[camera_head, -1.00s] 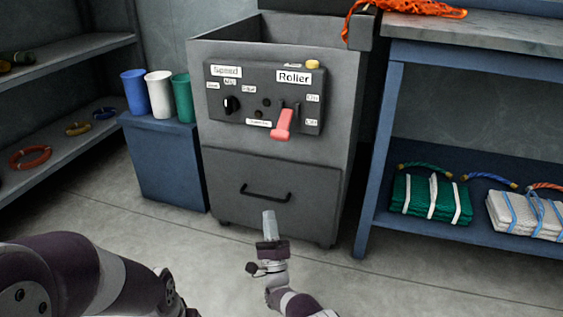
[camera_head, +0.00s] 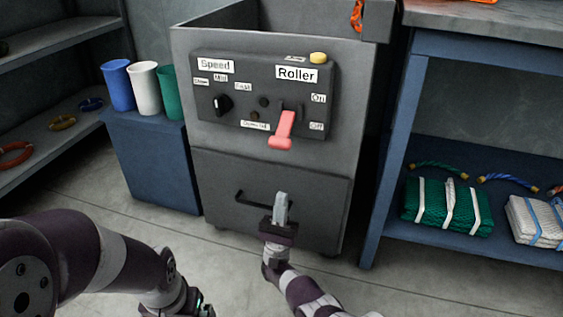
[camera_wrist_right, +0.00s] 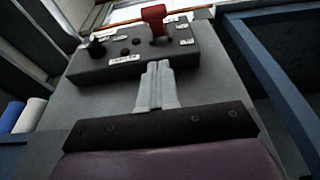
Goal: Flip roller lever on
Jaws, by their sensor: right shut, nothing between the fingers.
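The red roller lever (camera_head: 283,131) is on the dark control panel (camera_head: 230,108) of the grey machine and points down, its tip beside the "Off" label (camera_head: 316,126). The "On" label (camera_head: 319,98) is above that one. The lever also shows in the right wrist view (camera_wrist_right: 155,20), beyond the fingertips. My right gripper (camera_head: 281,197) is shut and empty, in front of the lower drawer front, below the lever and apart from it. It also shows in the right wrist view (camera_wrist_right: 158,66). My left arm is at the lower left; its gripper is mostly cut off by the bottom edge.
A black speed knob (camera_head: 222,104) and a yellow button (camera_head: 318,58) are on the same panel. A black drawer handle (camera_head: 252,200) is close to my right gripper. A blue cabinet with several cups (camera_head: 117,86) stands left; a blue workbench (camera_head: 398,140) stands right.

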